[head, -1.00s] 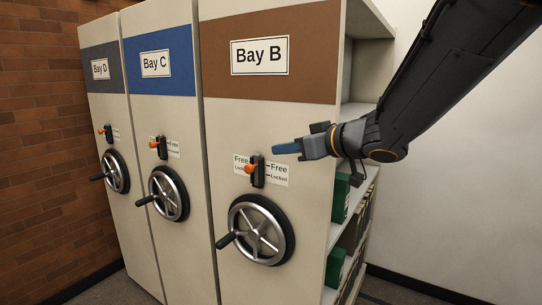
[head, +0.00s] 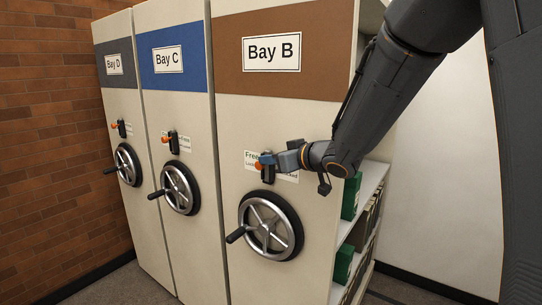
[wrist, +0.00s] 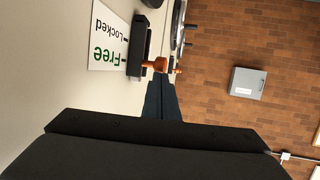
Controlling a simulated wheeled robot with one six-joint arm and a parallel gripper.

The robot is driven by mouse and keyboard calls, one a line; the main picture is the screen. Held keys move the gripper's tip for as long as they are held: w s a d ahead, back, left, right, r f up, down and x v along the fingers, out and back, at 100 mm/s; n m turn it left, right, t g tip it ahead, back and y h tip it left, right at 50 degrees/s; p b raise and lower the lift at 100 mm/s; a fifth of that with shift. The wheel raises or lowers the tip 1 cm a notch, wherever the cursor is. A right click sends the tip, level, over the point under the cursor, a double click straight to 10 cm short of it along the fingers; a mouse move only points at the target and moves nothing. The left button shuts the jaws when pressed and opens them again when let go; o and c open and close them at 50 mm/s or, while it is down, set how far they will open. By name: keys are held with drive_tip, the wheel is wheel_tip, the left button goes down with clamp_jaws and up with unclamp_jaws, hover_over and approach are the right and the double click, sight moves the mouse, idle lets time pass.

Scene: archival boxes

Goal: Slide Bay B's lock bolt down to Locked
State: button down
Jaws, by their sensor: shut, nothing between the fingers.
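Bay B's lock bolt (head: 268,174) is a dark housing with an orange knob (head: 258,166) on the cream bay front, above the handwheel. In the wrist view the orange knob (wrist: 155,65) stands out from the black housing (wrist: 138,46), level with the Free mark of the white label (wrist: 108,38). The wrist picture is turned, with Locked toward its top. My gripper (head: 272,158) is shut and empty, its blue fingers at the knob's upper right in the head view. The shut fingertips (wrist: 160,84) lie close to the knob on its Free side; I cannot tell whether they touch.
Bay B's handwheel (head: 270,226) with its protruding handle is just below the bolt. Bay C (head: 177,130) and Bay D (head: 122,115) stand to the left with similar bolts and wheels. Open shelves with green boxes (head: 350,196) are at right. A grey wall box (wrist: 246,83) hangs on brick.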

sight(269, 171)
wheel_tip(269, 171, down, 4)
drive_tip(key=shift+s+r+b, duration=0.1)
drive_tip(key=shift+b, duration=0.8)
drive_tip(key=shift+r, duration=0.1)
